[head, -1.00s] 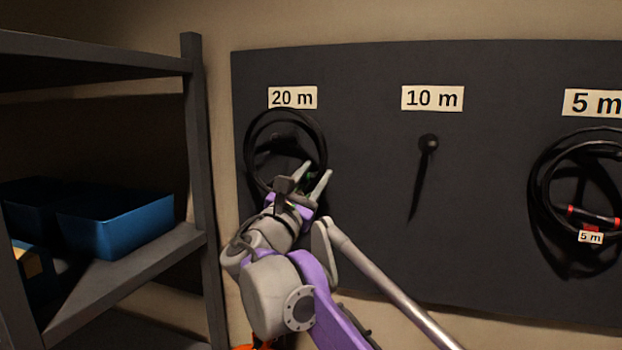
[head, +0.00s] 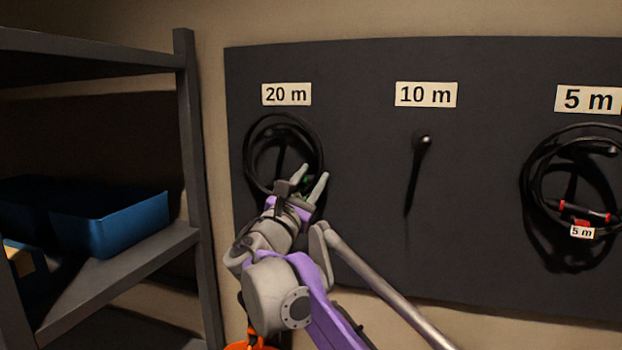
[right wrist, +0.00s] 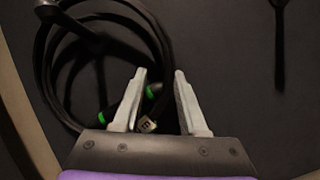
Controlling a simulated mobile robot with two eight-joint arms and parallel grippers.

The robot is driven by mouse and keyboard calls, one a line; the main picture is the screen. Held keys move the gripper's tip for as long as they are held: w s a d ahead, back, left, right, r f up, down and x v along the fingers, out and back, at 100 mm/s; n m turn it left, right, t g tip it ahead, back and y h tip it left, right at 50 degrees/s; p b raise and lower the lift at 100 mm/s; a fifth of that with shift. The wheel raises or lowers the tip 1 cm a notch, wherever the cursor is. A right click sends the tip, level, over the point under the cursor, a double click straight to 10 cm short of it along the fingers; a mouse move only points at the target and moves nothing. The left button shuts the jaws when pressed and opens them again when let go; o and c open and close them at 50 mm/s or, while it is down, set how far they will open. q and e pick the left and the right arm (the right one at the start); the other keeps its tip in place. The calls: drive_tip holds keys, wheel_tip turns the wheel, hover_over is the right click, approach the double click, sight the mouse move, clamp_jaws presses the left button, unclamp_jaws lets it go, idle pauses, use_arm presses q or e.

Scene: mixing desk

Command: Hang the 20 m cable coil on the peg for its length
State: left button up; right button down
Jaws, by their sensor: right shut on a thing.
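The black cable coil with green-banded plugs (head: 248,160) is upright against the dark board under the 20 m label (head: 287,94). The 20 m peg is dark against the board; in the right wrist view the peg (right wrist: 50,12) appears within the upper part of the coil's loop (right wrist: 42,70). I cannot tell whether the coil's weight rests on it. My right gripper (head: 314,174) is at the coil's lower right, shut on part of it; the fingers show around the plug area in the right wrist view (right wrist: 163,77). My left gripper is not in view.
The 10 m peg (head: 422,142) is bare under its label (head: 426,94). Another black coil with red bands (head: 533,190) hangs under the 5 m label (head: 588,99). A grey shelf (head: 188,120) with a blue bin (head: 125,225) stands at the left.

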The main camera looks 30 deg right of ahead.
unclamp_jaws()
idle(0.6)
drive_tip(key=shift+s+a, duration=0.1)
drive_tip(key=shift+s, duration=0.05)
idle(0.5)
drive_tip(key=s+a, duration=0.6)
drive_tip(key=a, duration=0.1)
drive_tip(key=shift+s+a, duration=0.15)
drive_tip(key=shift+a, duration=0.05)
idle(1.2)
idle(0.5)
